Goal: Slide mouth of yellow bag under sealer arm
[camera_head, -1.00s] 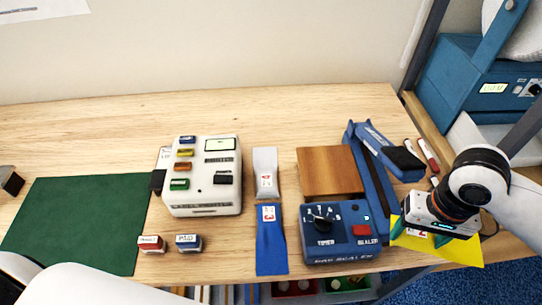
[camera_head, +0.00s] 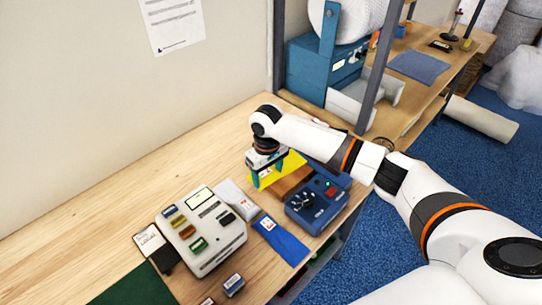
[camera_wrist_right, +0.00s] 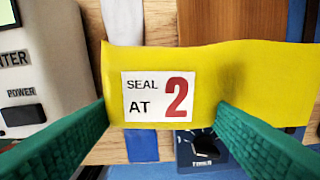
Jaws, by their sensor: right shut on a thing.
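My right gripper (camera_head: 266,172) is shut on the yellow bag (camera_head: 288,164) and holds it above the table, beside the wooden block (camera_head: 292,181). In the right wrist view the bag (camera_wrist_right: 230,60) lies flat between the green fingertips (camera_wrist_right: 162,110), with a white label reading SEAL AT 2. It stretches to the right edge there, across the block (camera_wrist_right: 228,20). The blue sealer's control box (camera_head: 316,203), with a timer dial and red button, is just in front of the block. My right arm hides most of the sealer arm, so I cannot tell whether the bag's mouth is under it. My left gripper is out of view.
A white counter machine (camera_head: 203,228) stands left of the sealer. A white bag (camera_head: 238,196) and a blue bag (camera_head: 280,240) lie between them. Small stamps sit at the front. The table behind the machine is clear.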

